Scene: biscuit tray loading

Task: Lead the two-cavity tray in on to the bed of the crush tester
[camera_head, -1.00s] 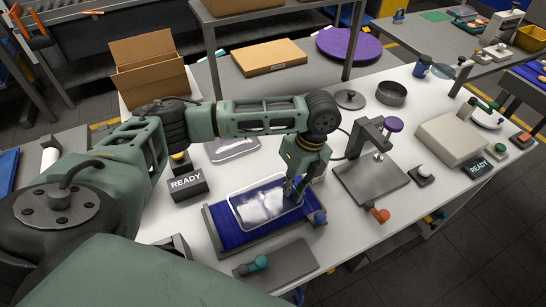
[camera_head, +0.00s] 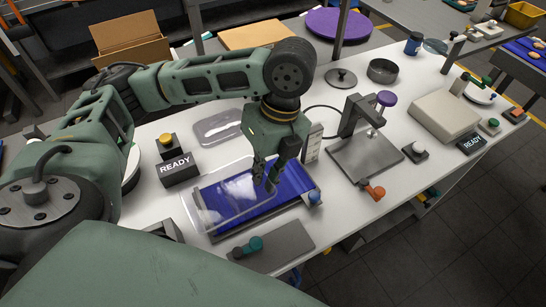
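The clear tray (camera_head: 205,208) hangs above the blue belt-like bed (camera_head: 262,212), tilted in the picture. Its cavities are hard to make out through the glare. My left gripper (camera_head: 268,184) is shut on the tray's right edge, and its fingers hide part of that edge. What looks like the crush tester (camera_head: 352,122) stands to the right, an upright post with a purple knob and an orange-tipped lever. Its flat grey bed (camera_head: 350,165) looks empty and is apart from the tray. My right gripper is not in view.
A second clear tray or lid (camera_head: 218,127) lies behind my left gripper. A yellow-button box (camera_head: 166,143) and READY sign (camera_head: 178,171) stand left. A grey plate with a teal-knobbed lever (camera_head: 285,245) lies in front. A white-button box (camera_head: 416,152) stands right of the tester.

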